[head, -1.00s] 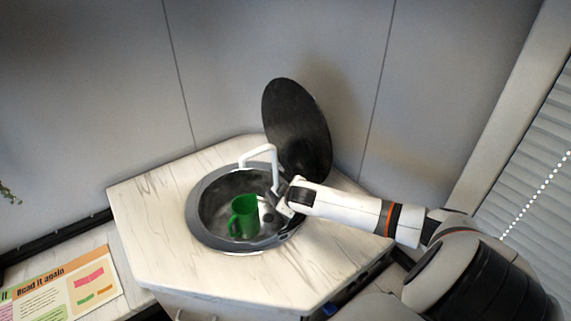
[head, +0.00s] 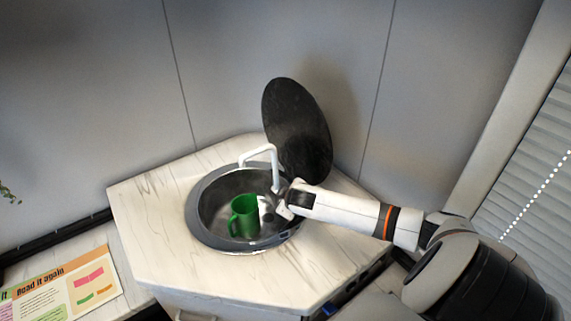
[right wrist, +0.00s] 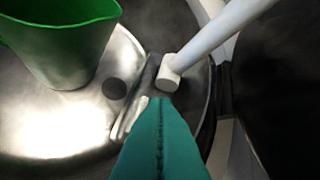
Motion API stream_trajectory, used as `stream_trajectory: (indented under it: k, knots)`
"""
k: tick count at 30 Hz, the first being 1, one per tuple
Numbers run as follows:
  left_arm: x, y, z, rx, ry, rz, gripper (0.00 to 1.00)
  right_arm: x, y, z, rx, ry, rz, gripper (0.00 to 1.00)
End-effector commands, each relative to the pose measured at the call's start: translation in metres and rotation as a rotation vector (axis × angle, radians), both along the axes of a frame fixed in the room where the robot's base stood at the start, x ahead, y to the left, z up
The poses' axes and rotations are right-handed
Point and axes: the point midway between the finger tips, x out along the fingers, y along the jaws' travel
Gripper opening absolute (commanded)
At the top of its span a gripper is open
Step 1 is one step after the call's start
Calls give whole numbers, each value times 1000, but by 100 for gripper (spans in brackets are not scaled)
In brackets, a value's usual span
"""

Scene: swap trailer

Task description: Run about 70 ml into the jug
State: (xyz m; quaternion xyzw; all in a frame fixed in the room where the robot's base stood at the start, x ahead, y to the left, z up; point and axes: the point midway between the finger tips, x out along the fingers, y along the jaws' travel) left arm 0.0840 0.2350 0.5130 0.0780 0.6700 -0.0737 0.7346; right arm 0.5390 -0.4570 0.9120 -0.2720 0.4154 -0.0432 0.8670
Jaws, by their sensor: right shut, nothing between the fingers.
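A green jug (head: 244,217) with a handle on its left stands upright in the round sink (head: 196,228). It also shows in the right wrist view (right wrist: 66,45) at upper left. A white bent tap (head: 259,152) rises at the back of the sink. In the right wrist view a white tube with a blunt round end (right wrist: 168,80) comes in from the upper right. My right gripper (right wrist: 160,104) is shut and empty, its teal fingertips just below that tube end in the picture; whether they touch is unclear. The jug's inside and any water are not visible.
A dark round lid (head: 297,132) stands raised behind the sink. The pale marbled counter (head: 150,215) is clear around the sink. A dark round drain (right wrist: 114,88) lies right of the jug in the wrist view. A printed card (head: 65,287) lies at lower left.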

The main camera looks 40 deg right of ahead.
Motion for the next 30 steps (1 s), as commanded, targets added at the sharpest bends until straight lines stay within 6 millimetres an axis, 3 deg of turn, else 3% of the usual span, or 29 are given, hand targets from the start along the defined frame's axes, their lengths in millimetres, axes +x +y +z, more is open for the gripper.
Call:
stream_trajectory:
  k: [30]
  knots:
    - [0, 0, -3, 0, 0, 0, 0, 0, 0, -9, 1, 1, 0, 0]
